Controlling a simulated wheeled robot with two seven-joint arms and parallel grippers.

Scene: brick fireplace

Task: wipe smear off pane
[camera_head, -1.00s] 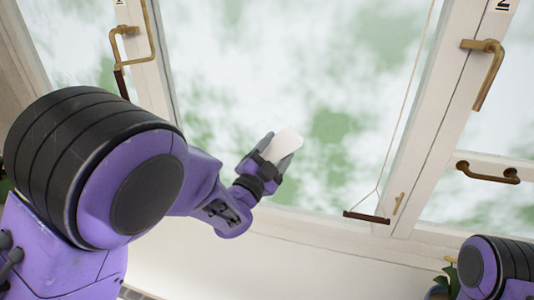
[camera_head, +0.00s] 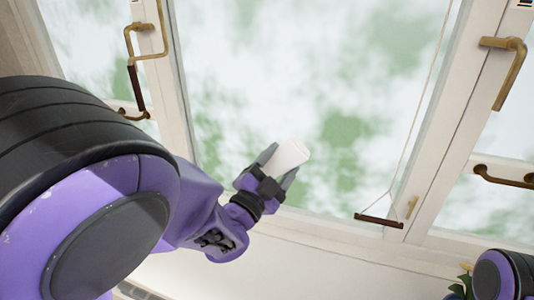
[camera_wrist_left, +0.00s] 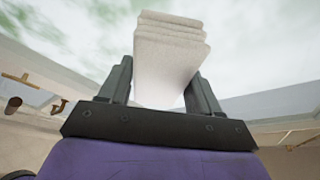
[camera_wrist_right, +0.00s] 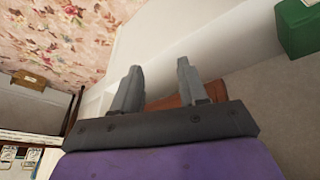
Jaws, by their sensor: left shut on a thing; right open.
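My left gripper (camera_head: 279,166) is shut on a folded white cloth (camera_head: 288,157), in front of the lower part of the middle window pane (camera_head: 310,70). In the left wrist view the cloth (camera_wrist_left: 168,60) stands up between the two fingers in several layers. I cannot tell whether it touches the glass. The pane shows blurred white and green patches, and I cannot tell a smear from the view behind. My right gripper (camera_wrist_right: 159,75) is open and empty in the right wrist view, away from the pane.
Brass handles (camera_head: 505,65) sit on the white window frames. A cord with a dark wooden bar (camera_head: 379,220) hangs at the pane's lower right. A plant (camera_head: 462,284) stands at the lower right. A green box (camera_wrist_right: 298,27) shows in the right wrist view.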

